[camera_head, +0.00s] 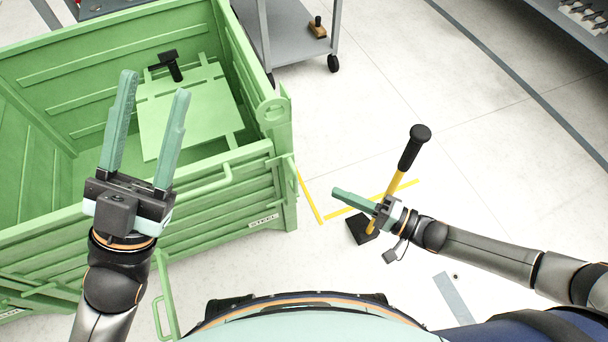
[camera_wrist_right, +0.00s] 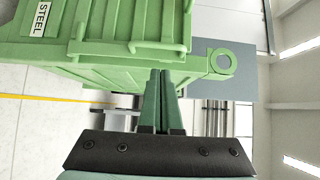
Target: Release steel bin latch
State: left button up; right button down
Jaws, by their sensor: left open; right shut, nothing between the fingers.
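The green steel bin (camera_head: 232,240) fills the left of the head view, with its "STEEL" label (camera_head: 264,220) low on the near side. Green bar-like fittings show on that side: one near the right corner (camera_head: 290,172) and a longer loop (camera_head: 205,186). I cannot tell for sure which is the latch. The right wrist view shows the bin with a bar fitting (camera_wrist_right: 160,47) beyond the fingers. My right gripper (camera_head: 337,192) is shut and empty, to the right of the bin and apart from it. My left gripper (camera_head: 155,84) is open and empty over the bin's left part.
A tool with a black grip and yellow shaft (camera_head: 408,165) stands on a black base behind my right gripper. A black-handled item (camera_head: 172,68) is inside the bin near a green panel (camera_head: 190,112). A grey cart (camera_head: 300,40) stands behind. Floor at right is mostly clear.

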aim_at(286, 171)
pick_arm(q)
jog(key=shift+s, duration=0.1)
pick_arm(e)
jog(key=shift+a, duration=0.1)
jog(key=b+x, duration=0.2)
jog(key=x, duration=0.8)
pick_arm(q)
notch_tip(286, 171, down, 3)
jog(key=shift+d+r, duration=0.1)
jog(key=shift+d, duration=0.05)
pick_arm(e)
jog(key=shift+s, duration=0.1)
